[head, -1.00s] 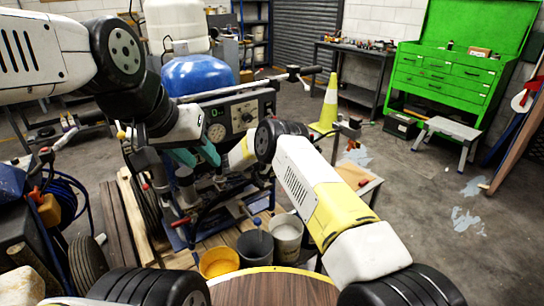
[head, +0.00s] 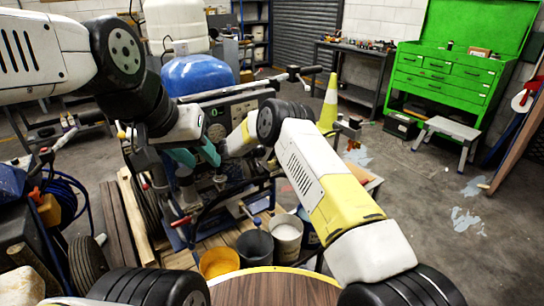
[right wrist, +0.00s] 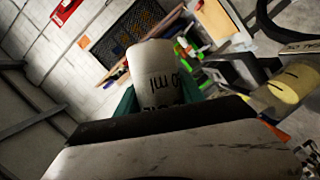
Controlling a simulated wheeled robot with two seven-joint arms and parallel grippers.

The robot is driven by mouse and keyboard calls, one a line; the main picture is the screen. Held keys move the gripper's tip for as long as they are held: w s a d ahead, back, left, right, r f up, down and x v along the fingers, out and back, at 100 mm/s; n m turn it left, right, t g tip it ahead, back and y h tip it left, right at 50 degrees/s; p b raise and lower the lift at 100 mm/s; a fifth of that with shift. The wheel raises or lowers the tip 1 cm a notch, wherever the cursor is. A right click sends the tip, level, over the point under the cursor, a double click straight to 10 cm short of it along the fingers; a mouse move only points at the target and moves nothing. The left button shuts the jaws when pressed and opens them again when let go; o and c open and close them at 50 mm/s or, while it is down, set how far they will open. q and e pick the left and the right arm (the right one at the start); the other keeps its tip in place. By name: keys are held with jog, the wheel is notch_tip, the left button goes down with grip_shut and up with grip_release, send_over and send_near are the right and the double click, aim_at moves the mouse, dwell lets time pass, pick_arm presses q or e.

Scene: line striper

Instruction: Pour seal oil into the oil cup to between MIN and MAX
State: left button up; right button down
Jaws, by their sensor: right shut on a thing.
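My left gripper (head: 197,156) hangs over the line striper (head: 215,105), at the left of its control panel. Its teal fingers are apart, with nothing seen between them. My right arm reaches toward the striper, but its fingers cannot be made out in the head view. In the right wrist view my right gripper (right wrist: 158,98) is shut on a white bottle (right wrist: 155,65) with dark lettering that includes "ml". The room looks strongly tilted in that view. The bottle is not distinguishable in the head view. I cannot make out the oil cup or its MIN and MAX marks.
A yellow bucket (head: 218,262), a dark bucket (head: 255,247) and a whitish bucket (head: 286,236) stand in front of the striper. A round wooden tabletop (head: 270,288) is nearest me. A traffic cone (head: 329,103) and green tool cabinet (head: 450,75) stand behind. The floor at right is mostly clear.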

dwell(0.8)
jog(key=f+m, duration=0.1)
jog(key=w+a+f+m+y, duration=0.1)
jog(key=f, duration=0.1)
jog(key=f+m, duration=0.1)
jog(key=f, duration=0.1)
jog(key=shift+w+a+t, duration=0.2)
jog(key=shift+w+t, duration=0.05)
jog(key=shift+t, duration=0.05)
dwell(0.3)
jog(key=w+a+m, duration=0.1)
jog(key=w+r+m+y, duration=0.1)
jog(key=a+m+t+y, duration=0.1)
jog(key=m, duration=0.1)
jog(key=shift+w+a+r, duration=0.3)
jog(key=shift+w, duration=0.1)
dwell(0.4)
